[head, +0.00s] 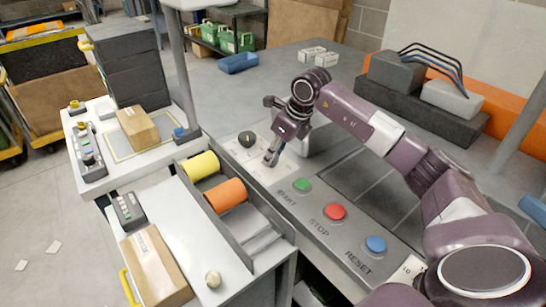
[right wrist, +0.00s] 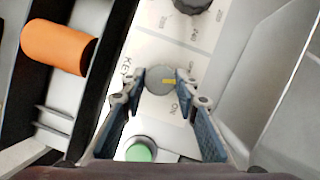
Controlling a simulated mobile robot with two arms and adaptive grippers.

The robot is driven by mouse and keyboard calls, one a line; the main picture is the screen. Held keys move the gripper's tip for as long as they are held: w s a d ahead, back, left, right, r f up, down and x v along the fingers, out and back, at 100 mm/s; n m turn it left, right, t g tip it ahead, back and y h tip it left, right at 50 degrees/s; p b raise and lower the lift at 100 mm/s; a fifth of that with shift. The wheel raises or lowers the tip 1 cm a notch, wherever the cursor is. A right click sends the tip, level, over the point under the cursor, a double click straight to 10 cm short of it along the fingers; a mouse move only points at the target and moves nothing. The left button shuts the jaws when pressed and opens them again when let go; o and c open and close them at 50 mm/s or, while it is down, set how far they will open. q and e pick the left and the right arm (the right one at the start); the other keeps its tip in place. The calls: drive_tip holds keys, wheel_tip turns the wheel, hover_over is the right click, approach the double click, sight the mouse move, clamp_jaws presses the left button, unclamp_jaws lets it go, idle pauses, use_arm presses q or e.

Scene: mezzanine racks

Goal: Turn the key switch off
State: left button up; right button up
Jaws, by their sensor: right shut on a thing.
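In the right wrist view the mark points to the right, between the ON label and a partly hidden label. My right gripper (head: 271,158) reaches down to the panel in the head view and hides most of the switch there. In the right wrist view its two fingertips (right wrist: 161,82) are shut on the knob, one on each side. My left gripper is not in view.
Beside the switch are a dark dial (head: 247,139), a green START button (head: 302,185), a red STOP button (head: 335,211) and a blue RESET button (head: 375,244). Yellow (head: 201,165) and orange (head: 226,195) rolls lie to the left. A grey post stands behind them.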

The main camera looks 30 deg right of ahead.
drive_tip(key=n+y, duration=0.1)
drive_tip(key=n, duration=0.4)
drive_tip(key=shift+w+d+g+y, duration=0.15)
drive_tip(key=shift+g+y, duration=0.25)
drive_tip(key=shift+n, duration=0.3)
drive_tip(key=o, duration=1.1)
drive_tip(key=shift+o, duration=0.2)
drive_tip(key=v, duration=1.2)
drive_tip(key=shift+w, duration=0.15)
